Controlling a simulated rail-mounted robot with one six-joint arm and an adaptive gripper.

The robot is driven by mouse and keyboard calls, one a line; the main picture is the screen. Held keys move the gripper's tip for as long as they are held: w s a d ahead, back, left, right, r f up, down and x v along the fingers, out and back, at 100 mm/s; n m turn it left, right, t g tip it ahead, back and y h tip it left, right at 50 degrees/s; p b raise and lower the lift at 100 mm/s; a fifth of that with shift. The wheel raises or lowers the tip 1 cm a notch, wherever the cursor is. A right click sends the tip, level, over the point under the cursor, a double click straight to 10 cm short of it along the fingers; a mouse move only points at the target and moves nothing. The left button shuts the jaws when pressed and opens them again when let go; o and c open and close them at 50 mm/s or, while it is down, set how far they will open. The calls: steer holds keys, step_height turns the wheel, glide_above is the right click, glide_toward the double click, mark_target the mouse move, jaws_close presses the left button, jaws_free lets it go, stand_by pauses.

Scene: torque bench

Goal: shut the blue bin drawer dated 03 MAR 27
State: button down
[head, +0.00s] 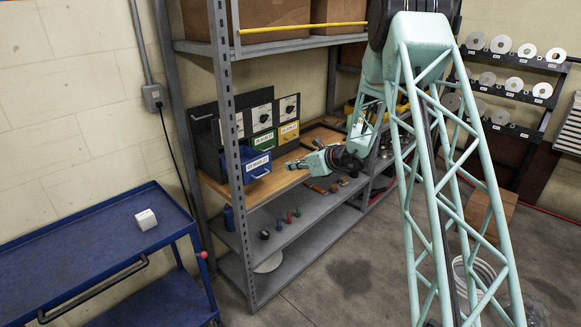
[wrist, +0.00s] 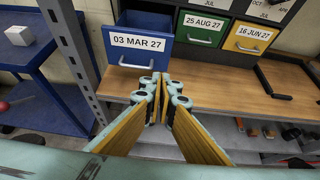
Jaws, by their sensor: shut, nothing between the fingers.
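The blue bin drawer (head: 259,172) labelled 03 MAR 27 sticks out of the black cabinet on the wooden shelf. In the wrist view the drawer (wrist: 127,54) shows its open top, white label and front handle. My gripper (head: 289,166) is to the right of the drawer front in the head view. In the wrist view my gripper (wrist: 160,79) has its fingertips together and empty, just below and right of the drawer's handle. I cannot tell whether the tips touch the drawer.
A green drawer (wrist: 204,30) labelled 25 AUG 27 and a yellow drawer (wrist: 249,38) labelled 16 JUN 27 sit flush to the right. A grey rack post (wrist: 73,50) stands left of the blue drawer. A blue cart (head: 85,245) holds a white box (head: 146,220).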

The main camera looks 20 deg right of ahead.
glide_toward(268, 165)
step_height(268, 165, down, 4)
steer(key=w, duration=0.2)
steer(key=shift+w+a+r+b, duration=0.2)
steer(key=shift+w+a, duration=0.1)
steer(key=shift+a, duration=0.15)
steer(key=shift+w+a+r+b, duration=0.1)
steer(key=shift+w+a+b, duration=0.1)
steer(key=shift+w+a, duration=0.65)
steer(key=shift+w, duration=0.25)
